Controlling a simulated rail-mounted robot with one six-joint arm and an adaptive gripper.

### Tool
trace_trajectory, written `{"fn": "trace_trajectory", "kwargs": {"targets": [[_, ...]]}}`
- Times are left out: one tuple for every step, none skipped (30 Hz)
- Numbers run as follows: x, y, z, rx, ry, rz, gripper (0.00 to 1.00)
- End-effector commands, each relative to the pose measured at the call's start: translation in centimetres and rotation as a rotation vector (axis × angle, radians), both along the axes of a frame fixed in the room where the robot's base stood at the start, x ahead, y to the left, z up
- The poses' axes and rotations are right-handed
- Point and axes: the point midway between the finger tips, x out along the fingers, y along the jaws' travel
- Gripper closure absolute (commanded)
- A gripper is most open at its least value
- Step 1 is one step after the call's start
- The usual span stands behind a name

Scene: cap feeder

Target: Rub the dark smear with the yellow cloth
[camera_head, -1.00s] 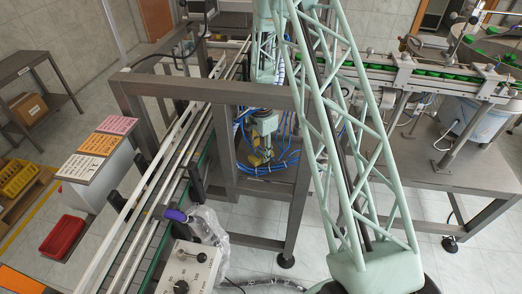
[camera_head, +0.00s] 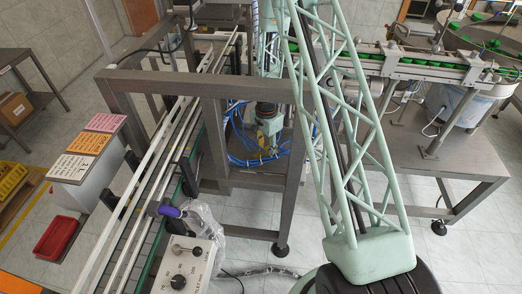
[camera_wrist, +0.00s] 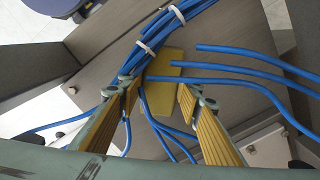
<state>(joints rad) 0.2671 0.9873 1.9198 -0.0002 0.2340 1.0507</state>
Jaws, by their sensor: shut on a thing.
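My gripper (camera_wrist: 160,88) has two ridged yellow-brown fingers and points down at a grey surface. It is shut on the yellow cloth (camera_wrist: 166,64), a small flat yellow piece between the fingertips. In the head view my gripper (camera_head: 266,154) is low inside the grey metal frame, partly behind its bars, and the cloth cannot be told apart from the yellow fingers. I cannot make out the dark smear in either view; the cloth, fingers and tubes cover part of the surface. I cannot tell whether the cloth touches the surface.
Blue tubes (camera_wrist: 225,68) run beside and under my gripper, some tied in a bundle with white ties. The grey frame (camera_head: 200,84) encloses the spot. A conveyor (camera_head: 160,190) runs along its left, and a control box with knobs (camera_head: 188,262) stands in front.

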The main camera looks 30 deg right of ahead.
Motion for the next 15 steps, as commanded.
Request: {"fn": "trace_trajectory", "kwargs": {"targets": [[-0.3,-0.3,0.1,0.000,0.002,-0.001,0.79],[-0.5,-0.5,0.0,0.000,0.002,0.000,0.79],[-0.6,-0.8,0.2,0.000,0.001,0.000,0.79],[-0.8,-1.0,0.1,0.000,0.002,0.001,0.79],[-1.0,-1.1,0.0,0.000,0.002,0.002,0.79],[-1.1,-1.4,0.2,0.000,0.001,0.003,0.79],[-1.3,-1.5,0.2,0.000,0.002,0.003,0.79],[-1.3,-1.4,0.2,0.000,0.002,0.003,0.79],[-1.2,-1.5,0.5,0.000,0.002,0.003,0.79],[-1.3,-1.5,0.3,0.000,0.003,0.002,0.79],[-1.0,-1.2,-0.1,0.000,0.001,0.003,0.79],[-0.7,-0.9,-0.3,0.000,0.000,0.002,0.79],[-0.5,-0.8,0.1,-0.001,-0.001,0.001,0.79],[-0.4,-0.5,0.1,0.000,0.000,0.001,0.79],[-0.2,-0.3,-0.1,0.000,0.000,0.000,0.79]]}}
